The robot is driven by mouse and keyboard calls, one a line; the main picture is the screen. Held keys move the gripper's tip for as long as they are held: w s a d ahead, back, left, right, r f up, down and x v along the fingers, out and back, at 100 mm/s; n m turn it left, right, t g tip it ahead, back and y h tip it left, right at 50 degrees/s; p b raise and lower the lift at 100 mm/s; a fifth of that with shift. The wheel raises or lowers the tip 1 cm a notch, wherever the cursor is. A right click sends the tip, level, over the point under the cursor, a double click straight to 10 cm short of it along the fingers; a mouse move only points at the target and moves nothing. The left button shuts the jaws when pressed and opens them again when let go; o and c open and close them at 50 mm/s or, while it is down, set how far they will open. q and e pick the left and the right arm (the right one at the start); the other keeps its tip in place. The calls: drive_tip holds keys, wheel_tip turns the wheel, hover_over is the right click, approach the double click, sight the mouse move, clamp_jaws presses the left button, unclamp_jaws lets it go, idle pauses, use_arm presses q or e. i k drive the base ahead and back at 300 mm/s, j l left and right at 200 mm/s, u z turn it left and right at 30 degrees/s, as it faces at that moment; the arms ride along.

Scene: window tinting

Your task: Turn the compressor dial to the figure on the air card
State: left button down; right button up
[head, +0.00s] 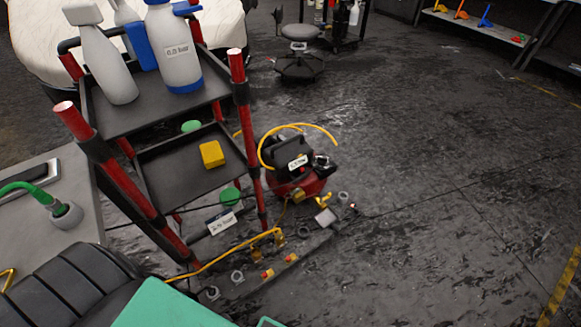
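The red and black compressor (294,183) stands on the dark floor, just right of the red-posted trolley. It has a small white label (298,161) on its front and a dark round part at its right side. I cannot tell for sure which part is the dial or where it points. A white card (222,222) with dark print is low at the trolley's base; its figure is too small to read surely. Neither gripper is in view.
The trolley (158,163) holds spray bottles and a yellow block (212,154). A yellow hose (225,260) and several small fittings lie on the floor before the compressor. A grey table (40,215) is at left. A stool (300,45) stands behind. The floor at right is clear.

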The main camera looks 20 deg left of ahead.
sight(321, 161)
drive_tip(key=u, duration=1.6)
drive_tip(key=l+u, duration=0.1)
drive_tip(key=l, duration=1.3)
drive_tip(key=l+u, duration=0.15)
drive_tip(key=l, duration=0.55)
drive_tip(key=k+l+u, duration=0.1)
drive_tip(key=l, duration=0.55)
drive_tip(key=k+l, duration=0.1)
drive_tip(key=l, duration=0.6)
drive_tip(key=u, duration=0.05)
